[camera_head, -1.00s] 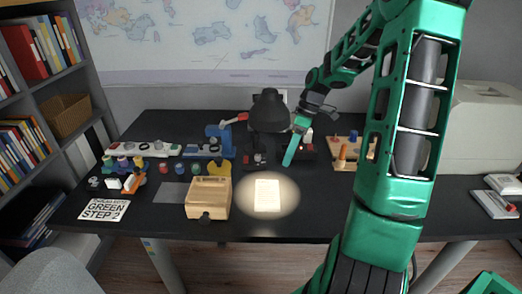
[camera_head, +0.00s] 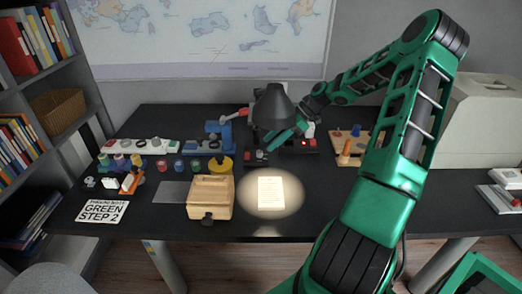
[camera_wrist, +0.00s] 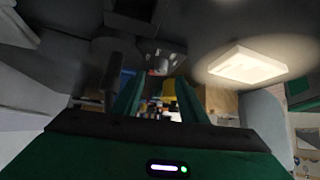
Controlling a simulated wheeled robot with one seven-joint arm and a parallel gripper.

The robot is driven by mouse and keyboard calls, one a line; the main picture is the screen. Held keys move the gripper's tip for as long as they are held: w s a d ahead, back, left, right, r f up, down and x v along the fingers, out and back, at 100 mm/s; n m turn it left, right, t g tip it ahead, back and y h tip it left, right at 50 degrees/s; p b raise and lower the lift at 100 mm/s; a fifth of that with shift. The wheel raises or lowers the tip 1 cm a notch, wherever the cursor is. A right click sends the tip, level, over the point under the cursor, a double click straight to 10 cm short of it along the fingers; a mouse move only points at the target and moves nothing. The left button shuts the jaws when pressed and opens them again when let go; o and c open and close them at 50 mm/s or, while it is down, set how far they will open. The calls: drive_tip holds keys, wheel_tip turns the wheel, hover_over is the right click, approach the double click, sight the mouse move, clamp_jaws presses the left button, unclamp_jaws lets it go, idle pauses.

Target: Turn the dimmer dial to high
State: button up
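A black desk lamp (camera_head: 274,107) stands at the back middle of the desk. At its foot is a dark base (camera_head: 256,157) with small controls, one reddish. A dimmer dial is too small to make out for certain. My gripper (camera_head: 277,141) is just in front of the lamp's stem, above and to the right of that base. In the wrist view my gripper (camera_wrist: 158,92) shows two green fingers spread apart with nothing held. Beyond the fingertips is a dark panel (camera_wrist: 160,55) with small light and reddish parts. I see no contact.
A lit white sheet (camera_head: 271,193) and a wooden box (camera_head: 210,197) lie in front. A dark box with a red button (camera_head: 311,142) is right of the gripper. A pegboard (camera_head: 346,159) stands farther right.

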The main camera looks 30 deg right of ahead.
sight(261, 151)
drive_tip(key=shift+x, duration=2.6)
drive_tip(key=shift+c, duration=0.6)
drive_tip(key=shift+d, duration=0.1)
clamp_jaws()
